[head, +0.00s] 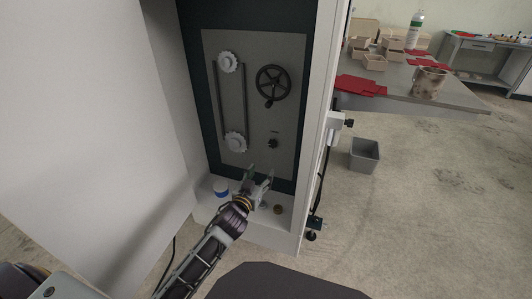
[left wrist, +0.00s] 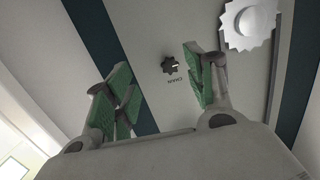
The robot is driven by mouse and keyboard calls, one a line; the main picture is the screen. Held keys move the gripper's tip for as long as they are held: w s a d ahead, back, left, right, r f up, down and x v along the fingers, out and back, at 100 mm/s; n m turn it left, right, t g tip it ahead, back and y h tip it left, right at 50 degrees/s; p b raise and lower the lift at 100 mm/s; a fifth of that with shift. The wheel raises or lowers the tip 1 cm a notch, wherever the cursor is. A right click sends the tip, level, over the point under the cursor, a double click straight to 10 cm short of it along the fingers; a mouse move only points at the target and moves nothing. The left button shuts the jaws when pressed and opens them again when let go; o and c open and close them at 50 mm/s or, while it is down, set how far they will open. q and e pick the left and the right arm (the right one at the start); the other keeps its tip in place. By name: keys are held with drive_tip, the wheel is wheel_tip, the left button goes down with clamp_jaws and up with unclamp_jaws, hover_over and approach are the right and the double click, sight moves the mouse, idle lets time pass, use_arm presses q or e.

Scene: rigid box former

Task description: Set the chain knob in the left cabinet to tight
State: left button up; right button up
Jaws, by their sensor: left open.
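The chain knob (head: 273,143) is a small dark lobed knob on the grey panel (head: 291,115) inside the open left cabinet. It also shows in the left wrist view (left wrist: 169,65), with a pale mark on it and an upside-down CHAIN label beside it. I cannot read the tight position. My left gripper (head: 261,175) is inside the cabinet, just below the knob in the head view. Its green-padded fingers are open and empty. In the left wrist view the knob appears between the fingertips (left wrist: 153,75), and the gripper is not touching it. My right gripper is not in view.
Above the knob is a black handwheel (head: 273,84). Two white sprockets (head: 235,142) with a chain sit to its left. The cabinet's right wall (head: 319,110) is close.

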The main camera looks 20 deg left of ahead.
sight(272, 144)
use_arm(q)
drive_tip(key=shift+s+a+r+t+b, duration=0.2)
drive_tip(key=shift+r+t+b, duration=0.1)
drive_tip(key=shift+r, duration=0.65)
drive_tip(key=shift+s+a+r+t+b, duration=0.1)
drive_tip(key=shift+s+r+t+b, duration=0.15)
drive_tip(key=shift+r, duration=0.7)
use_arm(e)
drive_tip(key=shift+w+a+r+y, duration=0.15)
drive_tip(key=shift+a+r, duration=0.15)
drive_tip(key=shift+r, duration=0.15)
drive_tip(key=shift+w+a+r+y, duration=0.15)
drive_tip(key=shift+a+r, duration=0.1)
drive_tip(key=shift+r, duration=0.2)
use_arm(q)
drive_tip(key=shift+w, duration=0.3)
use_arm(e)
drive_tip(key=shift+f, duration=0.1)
